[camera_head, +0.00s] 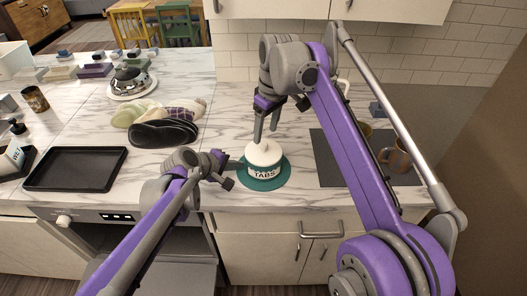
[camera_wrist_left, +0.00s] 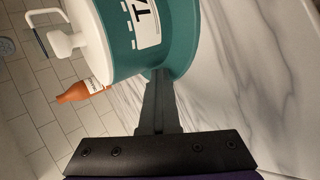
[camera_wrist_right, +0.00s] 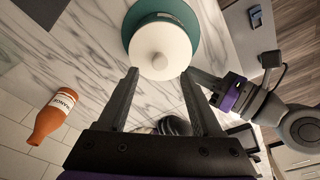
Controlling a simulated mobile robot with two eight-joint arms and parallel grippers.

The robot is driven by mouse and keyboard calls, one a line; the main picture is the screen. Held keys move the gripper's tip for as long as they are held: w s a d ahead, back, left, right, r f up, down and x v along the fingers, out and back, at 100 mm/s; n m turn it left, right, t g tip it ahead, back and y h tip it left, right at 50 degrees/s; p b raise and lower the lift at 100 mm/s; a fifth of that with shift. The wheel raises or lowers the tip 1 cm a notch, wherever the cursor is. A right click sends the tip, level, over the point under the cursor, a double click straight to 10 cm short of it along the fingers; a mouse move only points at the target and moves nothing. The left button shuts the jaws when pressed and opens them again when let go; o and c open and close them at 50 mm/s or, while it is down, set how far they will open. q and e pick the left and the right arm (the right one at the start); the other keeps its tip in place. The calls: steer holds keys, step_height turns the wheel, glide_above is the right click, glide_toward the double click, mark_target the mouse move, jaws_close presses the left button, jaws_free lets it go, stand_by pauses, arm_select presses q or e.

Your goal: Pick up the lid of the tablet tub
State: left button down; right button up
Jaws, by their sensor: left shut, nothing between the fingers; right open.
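The tablet tub (camera_head: 263,171), labelled "TABS", stands upright on a round teal base on the counter. Its white lid (camera_head: 259,158) with a round knob sits on top; the lid also shows in the left wrist view (camera_wrist_left: 91,28) and the right wrist view (camera_wrist_right: 178,48). My right gripper (camera_head: 265,138) points down over the lid, open, with its fingertips on the near side of the lid in its wrist view (camera_wrist_right: 160,74). My left gripper (camera_head: 240,163) is shut and empty at the tub's left side, its fingertips close to the teal wall (camera_wrist_left: 158,76); contact is unclear.
A black tray (camera_head: 75,169) and dark oven mitts (camera_head: 163,133) lie left of the tub. A dark mat (camera_head: 335,172) and brown mug (camera_head: 398,156) are to the right, partly behind my right arm. An orange bottle (camera_wrist_right: 52,116) stands near the tub.

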mark_target(264, 144)
steer(key=f, duration=0.4)
steer(key=shift+w+a+f, duration=0.2)
steer(key=shift+a+f, duration=0.05)
steer(key=shift+f, duration=0.05)
jaws_close()
